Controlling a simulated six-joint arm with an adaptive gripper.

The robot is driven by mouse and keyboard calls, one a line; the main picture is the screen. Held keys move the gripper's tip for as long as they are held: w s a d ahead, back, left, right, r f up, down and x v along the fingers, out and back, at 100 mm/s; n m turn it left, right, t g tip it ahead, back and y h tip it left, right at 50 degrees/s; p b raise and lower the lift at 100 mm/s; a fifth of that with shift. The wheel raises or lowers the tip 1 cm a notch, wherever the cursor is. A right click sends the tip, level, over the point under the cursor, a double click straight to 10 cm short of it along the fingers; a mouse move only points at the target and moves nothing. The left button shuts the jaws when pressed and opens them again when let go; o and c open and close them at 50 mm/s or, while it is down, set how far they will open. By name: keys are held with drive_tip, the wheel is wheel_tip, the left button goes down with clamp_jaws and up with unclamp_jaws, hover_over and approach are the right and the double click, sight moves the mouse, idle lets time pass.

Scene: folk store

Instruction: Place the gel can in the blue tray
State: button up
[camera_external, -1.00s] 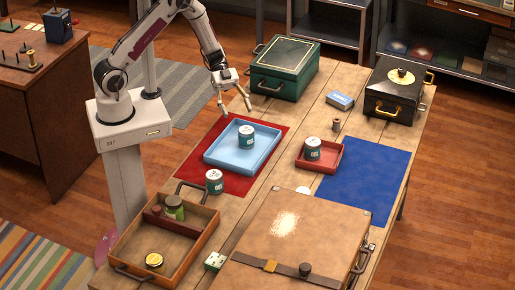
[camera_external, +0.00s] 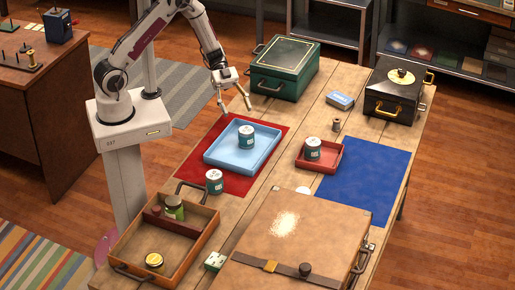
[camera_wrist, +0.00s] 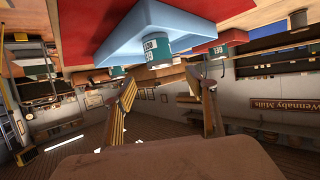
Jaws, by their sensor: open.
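The light blue tray (camera_external: 213,155) lies on a red mat. A teal can with a white label (camera_external: 246,137) stands upright inside it; the tray and this can also show in the wrist view (camera_wrist: 157,48). Labels are too small to read in the outside view; a can at the right of the wrist view (camera_wrist: 222,49) seems to read "GEL". My gripper (camera_external: 236,109) is open and empty above the table, behind the blue tray and apart from it.
A green case (camera_external: 284,70) stands close to the right of my gripper. A wooden tray (camera_external: 200,240) with jars and a large brown case (camera_external: 310,235) fill the front. The blue mat (camera_external: 365,180) is clear.

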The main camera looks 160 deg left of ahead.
drive_tip(key=w+a+r+g+y, duration=0.35)
drive_tip(key=w+r, duration=0.55)
drive_tip(key=w, duration=0.5)
drive_tip(key=w+d+r+g+y, duration=0.1)
drive_tip(key=w+d+r+y, duration=0.15)
drive_tip(key=d+r, duration=0.3)
drive_tip(key=w+d+r+y, duration=0.1)
drive_tip(key=w+d+r, duration=0.3)
drive_tip(key=r, duration=0.2)
drive_tip(key=d+r+n, duration=0.1)
drive_tip(key=d+r, duration=0.2)
drive_tip(key=d, duration=0.6)
drive_tip(key=s+d+f+g+h, duration=0.1)
drive_tip(key=s+d, duration=0.4)
drive_tip(key=d, duration=0.5)
drive_tip(key=s+d+f+g+h, duration=0.1)
drive_tip(key=s+d+h, duration=0.2)
drive_tip(key=d, duration=0.6)
drive_tip(key=s+d+m+g+h, duration=0.1)
drive_tip(key=s+d+h, duration=0.2)
drive_tip(key=s+d, duration=0.4)
drive_tip(key=d, duration=0.3)
drive_tip(key=shift+s+d+f, duration=0.3)
drive_tip(key=shift+d+f, duration=0.05)
drive_tip(key=shift+f, duration=0.05)
